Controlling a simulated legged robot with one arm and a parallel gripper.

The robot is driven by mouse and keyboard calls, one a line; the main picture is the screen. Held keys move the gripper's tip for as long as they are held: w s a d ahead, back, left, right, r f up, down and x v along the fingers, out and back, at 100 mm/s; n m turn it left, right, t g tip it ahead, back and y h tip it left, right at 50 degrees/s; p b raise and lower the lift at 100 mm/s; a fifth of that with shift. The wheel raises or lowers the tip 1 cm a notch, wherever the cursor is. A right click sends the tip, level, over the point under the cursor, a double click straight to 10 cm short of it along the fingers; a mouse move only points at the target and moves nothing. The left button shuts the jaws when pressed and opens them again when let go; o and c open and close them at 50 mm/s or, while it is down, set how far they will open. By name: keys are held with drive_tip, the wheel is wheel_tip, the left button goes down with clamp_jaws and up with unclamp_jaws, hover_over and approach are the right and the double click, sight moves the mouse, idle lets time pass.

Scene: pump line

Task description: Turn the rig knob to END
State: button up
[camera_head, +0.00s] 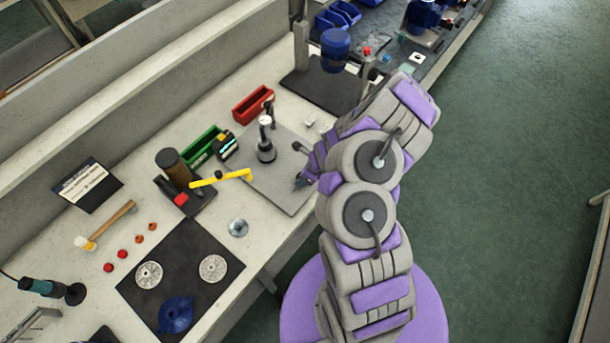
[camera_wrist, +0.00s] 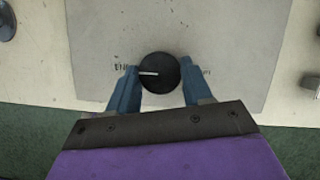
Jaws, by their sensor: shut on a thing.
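The rig knob (camera_wrist: 160,73) is a round black knob with a white pointer line, on a grey plate (camera_wrist: 240,35) in the wrist view. The pointer points left, toward the printed letters that begin "EN", partly covered. Another label to the right is mostly hidden by a finger. My gripper (camera_wrist: 157,88) has its two blue fingers on either side of the knob, shut on it. In the head view the grey plate (camera_head: 265,185) lies on the bench, and my gripper (camera_head: 303,182) is at its right edge, largely hidden by my arm, as is the knob.
A yellow tool (camera_head: 222,178) lies at the plate's left edge. A green bin (camera_head: 204,146) and a red bin (camera_head: 252,105) stand behind. A black mat (camera_head: 185,255) with round parts lies front left.

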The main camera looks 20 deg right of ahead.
drive_tip(key=shift+w+r, duration=0.1)
drive_tip(key=o, duration=1)
drive_tip(key=shift+o, duration=0.2)
drive_tip(key=p+v, duration=0.3)
drive_tip(key=v, duration=1.4)
drive_tip(key=shift+r, duration=0.1)
